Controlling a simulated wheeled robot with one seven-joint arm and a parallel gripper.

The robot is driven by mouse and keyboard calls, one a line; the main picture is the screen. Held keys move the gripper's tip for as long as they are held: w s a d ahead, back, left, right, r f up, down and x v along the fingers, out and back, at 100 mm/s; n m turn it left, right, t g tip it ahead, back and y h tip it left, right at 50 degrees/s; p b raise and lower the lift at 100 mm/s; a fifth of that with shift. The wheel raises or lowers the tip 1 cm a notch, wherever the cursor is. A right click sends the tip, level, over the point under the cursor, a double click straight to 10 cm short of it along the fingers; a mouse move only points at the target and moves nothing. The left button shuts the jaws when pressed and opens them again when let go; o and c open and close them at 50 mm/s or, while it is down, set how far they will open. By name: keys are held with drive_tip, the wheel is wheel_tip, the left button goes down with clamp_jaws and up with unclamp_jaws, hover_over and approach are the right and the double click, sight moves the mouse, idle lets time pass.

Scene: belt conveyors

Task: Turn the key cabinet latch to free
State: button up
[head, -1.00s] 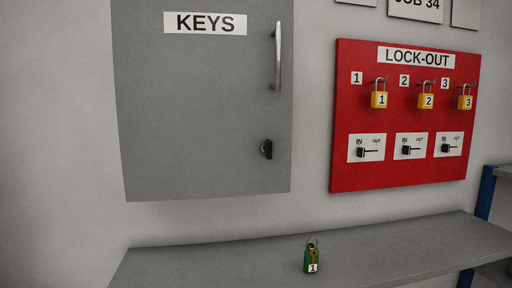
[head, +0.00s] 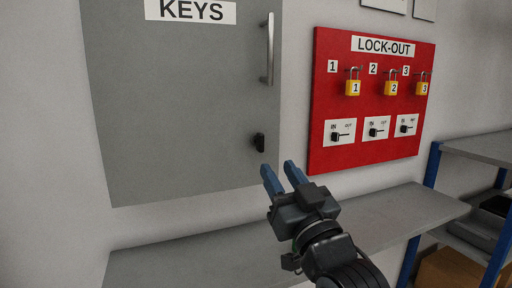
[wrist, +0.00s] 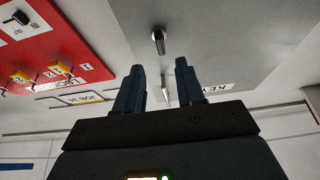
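The grey key cabinet (head: 180,110), labelled KEYS, hangs on the wall with its door shut. Its small black latch (head: 259,142) sits near the door's lower right, its knob roughly upright. My gripper (head: 280,172) is just below and right of the latch, open and empty, its blue fingers pointing up toward the cabinet. In the wrist view the latch (wrist: 158,40) lies ahead of the gap between the two fingers (wrist: 160,85), apart from them.
A vertical metal handle (head: 268,50) is above the latch. The red lock-out board (head: 365,155) with yellow padlocks is to the right. A grey shelf (head: 180,265) runs below. Blue-framed shelving (head: 425,185) stands at far right.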

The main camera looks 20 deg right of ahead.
sight(262, 144)
drive_tip(key=p+x, duration=0.2)
drive_tip(key=x, duration=0.4)
drive_tip(key=shift+w+r, duration=0.25)
drive_tip(key=shift+r, duration=0.05)
drive_tip(key=shift+w+r, duration=0.15)
drive_tip(key=shift+w, duration=0.45)
drive_tip(key=shift+c, duration=0.4)
clamp_jaws()
